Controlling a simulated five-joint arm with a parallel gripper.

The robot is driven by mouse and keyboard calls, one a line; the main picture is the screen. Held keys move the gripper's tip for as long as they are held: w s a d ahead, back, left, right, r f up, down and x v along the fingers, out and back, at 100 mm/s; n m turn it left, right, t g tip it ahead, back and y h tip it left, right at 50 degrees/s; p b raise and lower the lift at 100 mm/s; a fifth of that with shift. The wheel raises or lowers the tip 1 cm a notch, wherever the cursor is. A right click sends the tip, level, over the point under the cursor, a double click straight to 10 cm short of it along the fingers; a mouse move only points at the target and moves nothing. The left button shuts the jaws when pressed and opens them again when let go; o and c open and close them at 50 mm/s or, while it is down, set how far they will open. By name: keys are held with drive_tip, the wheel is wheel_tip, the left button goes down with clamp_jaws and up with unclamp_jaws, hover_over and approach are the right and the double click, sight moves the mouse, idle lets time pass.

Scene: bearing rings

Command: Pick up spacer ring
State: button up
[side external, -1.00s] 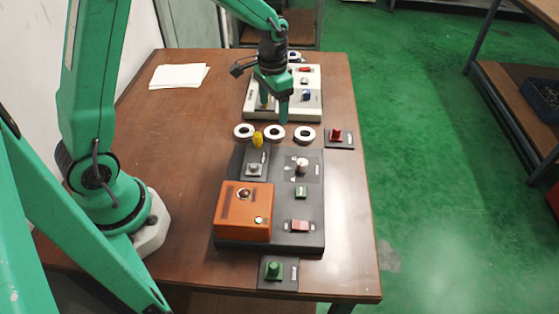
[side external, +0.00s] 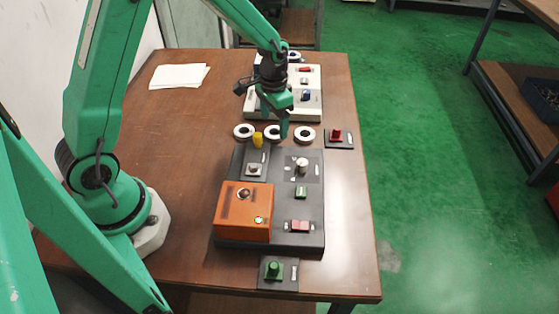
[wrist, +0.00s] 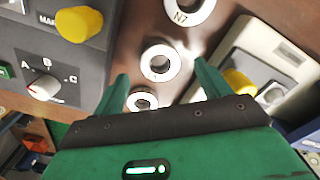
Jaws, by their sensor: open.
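Three white rings with dark centres lie in a row on the brown table in the side view: a left ring (side external: 243,132), a middle ring (side external: 270,132) and a right ring (side external: 305,135). I cannot tell which is the spacer ring.
A dark control panel (side external: 265,190) with an orange box (side external: 243,211) stands in front of the rings. A white console (side external: 315,82) stands behind them. A red button on a dark plate (side external: 338,137) is to the right. Paper sheets (side external: 178,77) lie at back left.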

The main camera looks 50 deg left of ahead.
drive_tip(key=shift+f, duration=1.45)
drive_tip(key=shift+c, duration=0.5)
drive_tip(key=c, duration=1.1)
